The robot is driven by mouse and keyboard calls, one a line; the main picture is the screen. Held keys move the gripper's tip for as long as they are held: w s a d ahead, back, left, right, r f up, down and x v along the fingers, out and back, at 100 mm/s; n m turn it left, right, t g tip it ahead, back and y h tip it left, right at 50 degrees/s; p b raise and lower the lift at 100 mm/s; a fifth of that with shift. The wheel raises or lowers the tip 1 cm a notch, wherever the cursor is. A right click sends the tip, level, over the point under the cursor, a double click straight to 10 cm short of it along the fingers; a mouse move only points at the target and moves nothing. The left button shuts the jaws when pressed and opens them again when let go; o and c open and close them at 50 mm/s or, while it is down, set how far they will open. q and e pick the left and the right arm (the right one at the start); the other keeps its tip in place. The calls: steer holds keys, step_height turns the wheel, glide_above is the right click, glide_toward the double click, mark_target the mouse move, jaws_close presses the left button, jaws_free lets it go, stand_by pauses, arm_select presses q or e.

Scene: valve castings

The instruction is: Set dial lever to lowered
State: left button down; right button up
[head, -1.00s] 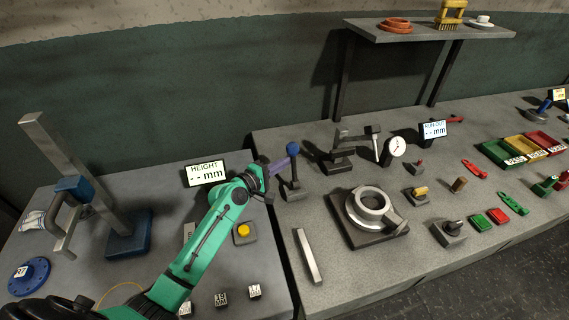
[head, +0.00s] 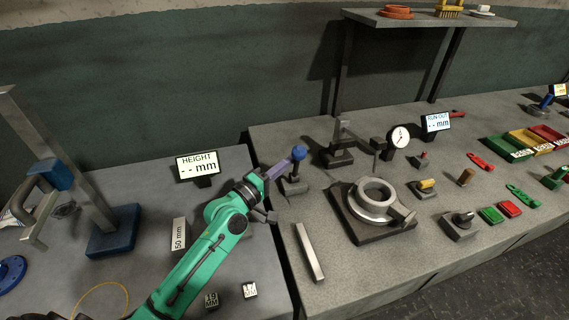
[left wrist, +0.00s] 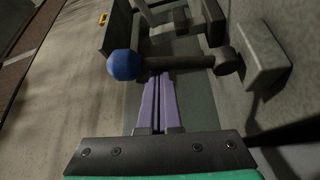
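The dial lever, with its blue ball knob (head: 298,153) and dark shaft, stands on a small grey base (head: 293,187) on the right-hand table; the shaft leans. My left gripper (head: 279,170) has its purple fingers just beside the shaft. In the left wrist view the shaft (left wrist: 185,62) crosses at the fingertips (left wrist: 158,76), with the blue knob (left wrist: 124,65) on the left and the pivot on the right. The fingers lie together and look shut, against or very near the shaft, not around it. The dial gauge (head: 400,137) is by a sloping arm. My right gripper is not in view.
A ring casting (head: 374,195) sits in a dark fixture in front of the gauge. A flat bar (head: 309,251) lies near the table's left edge. A run-out display (head: 437,123) and a height display (head: 197,165) stand behind. A gap separates the two tables.

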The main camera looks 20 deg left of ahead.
arm_select(q)
steer(key=shift+s+d+f, duration=0.3)
steer(key=shift+s+d, duration=0.2)
steer(key=shift+s, duration=0.2)
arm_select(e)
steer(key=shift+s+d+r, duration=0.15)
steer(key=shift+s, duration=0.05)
arm_select(q)
steer(key=shift+s, duration=0.1)
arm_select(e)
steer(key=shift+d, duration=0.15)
